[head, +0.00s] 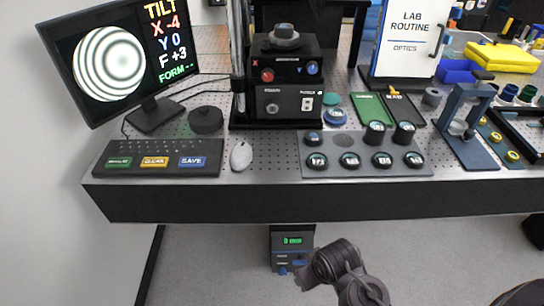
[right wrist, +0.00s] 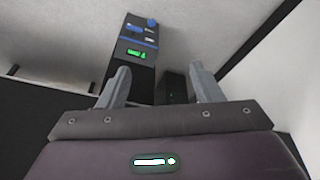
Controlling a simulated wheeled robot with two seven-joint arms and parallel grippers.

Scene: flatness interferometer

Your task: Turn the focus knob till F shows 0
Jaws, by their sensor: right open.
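The monitor (head: 118,52) reads X -4, Y 0, F +3 and FORM -- beside a ring pattern. The interferometer (head: 288,78) stands at the back of the table, with a red knob (head: 267,75) and a blue knob (head: 312,68) on its upper part. A dark round knob (head: 272,107) is on its lower front panel; its label is too small to read. My right gripper (right wrist: 162,80) is open with nothing between its fingers. In the head view its arm is low in front of the table, away from the interferometer. My left gripper is not in view.
A blue-grey unit with a green display (head: 292,241) stands below the table's front edge, also ahead in the right wrist view (right wrist: 138,45). A keyboard (head: 165,145), a mouse (head: 241,155) and a grey plate (head: 312,172) of dark round pieces lie before the interferometer.

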